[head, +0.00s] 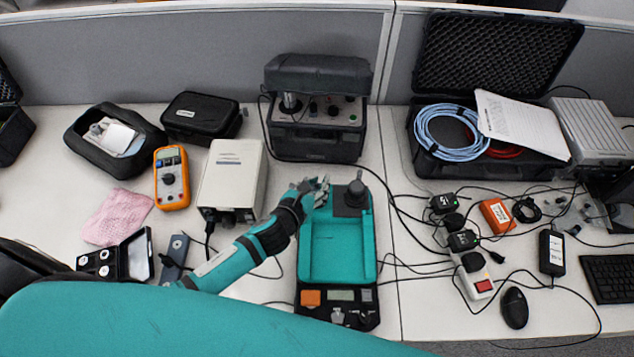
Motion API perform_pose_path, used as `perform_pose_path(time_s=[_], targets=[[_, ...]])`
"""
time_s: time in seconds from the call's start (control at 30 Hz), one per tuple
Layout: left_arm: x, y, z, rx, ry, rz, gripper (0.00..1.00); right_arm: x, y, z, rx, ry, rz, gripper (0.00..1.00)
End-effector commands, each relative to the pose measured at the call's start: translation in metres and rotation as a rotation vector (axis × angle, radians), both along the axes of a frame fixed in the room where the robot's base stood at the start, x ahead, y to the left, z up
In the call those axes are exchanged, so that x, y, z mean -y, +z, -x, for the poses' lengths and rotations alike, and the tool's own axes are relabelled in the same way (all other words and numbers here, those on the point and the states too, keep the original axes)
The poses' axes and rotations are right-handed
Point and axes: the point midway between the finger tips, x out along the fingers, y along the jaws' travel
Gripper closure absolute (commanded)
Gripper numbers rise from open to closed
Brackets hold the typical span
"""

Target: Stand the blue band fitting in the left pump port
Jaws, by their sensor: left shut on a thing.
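My left gripper (322,188) is over the upper left corner of a teal tray unit (337,250). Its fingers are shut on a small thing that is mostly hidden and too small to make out. I cannot tell a blue band on it. A dark block with a round knob (356,192) stands at the tray unit's upper right, just right of the fingers. No port marked as the left pump port can be made out. An open black case (315,148) behind has a panel with a silver cylinder (291,103). My right gripper is not in view.
A white box (233,178) and an orange multimeter (171,180) stand left of my arm. Cables, a power strip (474,275) and a mouse (514,308) lie at right. A large open case (418,162) holds a coiled blue hose (450,133).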

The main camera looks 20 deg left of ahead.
Motion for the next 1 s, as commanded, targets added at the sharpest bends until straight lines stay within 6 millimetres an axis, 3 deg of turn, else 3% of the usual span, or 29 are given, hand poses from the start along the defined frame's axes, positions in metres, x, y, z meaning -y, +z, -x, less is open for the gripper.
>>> perform_pose_path(time_s=[0.9,0.93,1.0], targets=[[-0.0001,-0.0038,-0.0003,0.001,0.000,-0.001,1.00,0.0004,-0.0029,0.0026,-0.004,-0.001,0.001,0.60],[-0.0001,-0.0038,-0.0003,0.001,0.000,-0.001,0.78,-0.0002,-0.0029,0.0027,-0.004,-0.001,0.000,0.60],[-0.0001,-0.0038,-0.0003,0.001,0.000,-0.001,0.68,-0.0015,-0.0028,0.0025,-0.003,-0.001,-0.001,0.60]])
